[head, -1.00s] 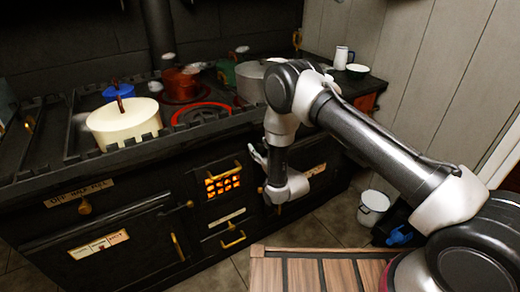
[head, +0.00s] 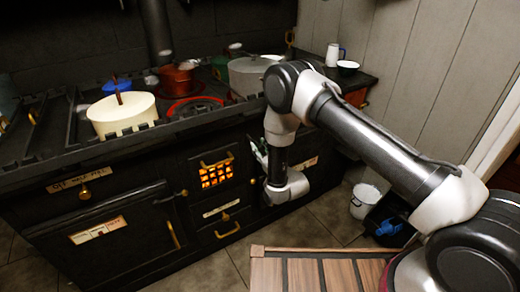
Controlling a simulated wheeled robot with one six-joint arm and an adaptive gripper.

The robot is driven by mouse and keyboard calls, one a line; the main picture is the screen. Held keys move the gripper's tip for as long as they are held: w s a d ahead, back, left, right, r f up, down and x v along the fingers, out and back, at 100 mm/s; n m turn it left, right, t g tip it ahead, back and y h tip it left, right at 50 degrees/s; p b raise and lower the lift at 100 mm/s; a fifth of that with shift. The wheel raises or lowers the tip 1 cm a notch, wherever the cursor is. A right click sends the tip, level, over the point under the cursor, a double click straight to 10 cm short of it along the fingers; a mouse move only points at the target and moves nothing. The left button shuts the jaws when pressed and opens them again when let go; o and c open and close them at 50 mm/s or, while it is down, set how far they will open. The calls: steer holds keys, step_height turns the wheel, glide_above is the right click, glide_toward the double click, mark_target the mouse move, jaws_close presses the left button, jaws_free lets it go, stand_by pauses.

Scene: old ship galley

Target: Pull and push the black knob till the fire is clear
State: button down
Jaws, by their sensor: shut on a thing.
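The fire (head: 216,175) glows bright orange behind the barred grate in the front of the black stove (head: 125,225). My gripper (head: 258,152) is at the stove front, just right of the grate, mostly hidden behind my wrist. It is shut on what I take to be the black knob. The knob itself is hidden, so I cannot see how far it is pulled out or pushed in.
A cream pot (head: 122,112), a red pot (head: 178,78) and a grey pot (head: 248,74) stand on the stove top. A brass handle (head: 228,230) sits below the grate. A white bucket (head: 365,200) and a wooden slatted surface (head: 320,274) are nearby.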

steer(key=c, duration=1.1)
jaws_free()
steer(key=shift+o, duration=0.2)
steer(key=v, duration=1.2)
steer(key=shift+c, duration=0.4)
